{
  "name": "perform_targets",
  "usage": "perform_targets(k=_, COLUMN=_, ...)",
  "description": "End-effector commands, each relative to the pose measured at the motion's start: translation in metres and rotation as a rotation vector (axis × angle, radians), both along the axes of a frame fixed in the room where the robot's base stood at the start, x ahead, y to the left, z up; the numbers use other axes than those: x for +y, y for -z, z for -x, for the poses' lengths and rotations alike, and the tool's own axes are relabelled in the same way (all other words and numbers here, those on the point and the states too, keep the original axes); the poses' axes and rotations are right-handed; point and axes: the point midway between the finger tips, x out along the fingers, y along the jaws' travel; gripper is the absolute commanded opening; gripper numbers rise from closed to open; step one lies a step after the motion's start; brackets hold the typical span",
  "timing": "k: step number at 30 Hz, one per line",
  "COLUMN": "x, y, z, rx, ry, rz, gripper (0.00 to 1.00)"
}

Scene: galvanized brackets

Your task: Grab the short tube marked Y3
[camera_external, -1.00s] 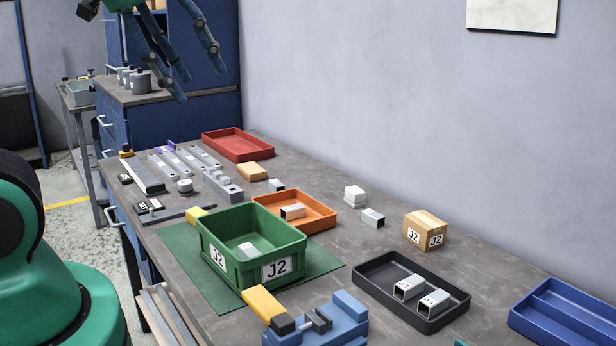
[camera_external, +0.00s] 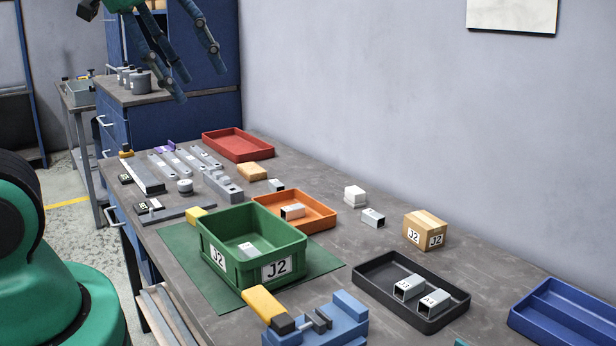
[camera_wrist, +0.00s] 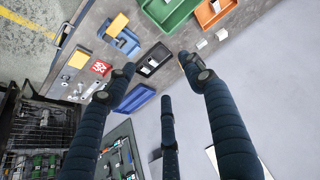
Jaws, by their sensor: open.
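Several short, square, light-grey tubes show in the external view. Two tubes (camera_external: 408,288) (camera_external: 432,302) lie in the black tray, with dark marks too small to read surely. Another tube (camera_external: 292,211) lies in the orange tray, one (camera_external: 247,249) in the green bin, and others (camera_external: 373,218) (camera_external: 276,185) on the bench. I cannot tell which is marked Y3. My gripper (camera_external: 198,82) hangs high at the upper left, its dark blue fingers spread and empty. In the wrist view, my open gripper (camera_wrist: 158,70) looks down past the black tray (camera_wrist: 166,51), far below.
A green bin (camera_external: 225,258) marked J2 stands on a green mat (camera_external: 322,262). Around it are the orange tray (camera_external: 322,211), a blue vise (camera_external: 345,325), a cardboard box (camera_external: 425,222) marked J2, a blue tray (camera_external: 565,310) and a red tray (camera_external: 237,135).

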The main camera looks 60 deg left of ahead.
Motion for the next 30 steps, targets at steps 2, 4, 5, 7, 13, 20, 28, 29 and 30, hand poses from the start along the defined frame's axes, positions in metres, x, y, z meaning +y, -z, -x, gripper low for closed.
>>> perform_targets(k=2, x=0.000, y=0.000, z=0.000, rx=0.000, ry=0.000, rz=0.000, gripper=0.53)
perform_targets(k=4, x=0.000, y=0.000, z=0.000, rx=0.000, ry=0.000, rz=0.000, gripper=0.55)
perform_targets(k=5, x=0.000, y=0.000, z=0.000, rx=0.000, ry=0.000, rz=0.000, gripper=0.57)
perform_targets(k=7, x=0.000, y=0.000, z=0.000, rx=0.000, ry=0.000, rz=0.000, gripper=0.57)
perform_targets(k=13, x=0.000, y=0.000, z=0.000, rx=0.000, ry=0.000, rz=0.000, gripper=0.57)
perform_targets(k=20, x=0.004, y=-0.005, z=-0.010, rx=0.010, ry=-0.027, rz=0.007, gripper=0.57)
perform_targets(k=28, x=0.019, y=-0.021, z=-0.053, rx=0.050, ry=-0.130, rz=0.039, gripper=0.57)
perform_targets(k=29, x=0.022, y=-0.023, z=-0.060, rx=0.054, ry=-0.145, rz=0.043, gripper=0.57)
perform_targets(k=30, x=0.026, y=-0.025, z=-0.068, rx=0.062, ry=-0.167, rz=0.050, gripper=0.57)
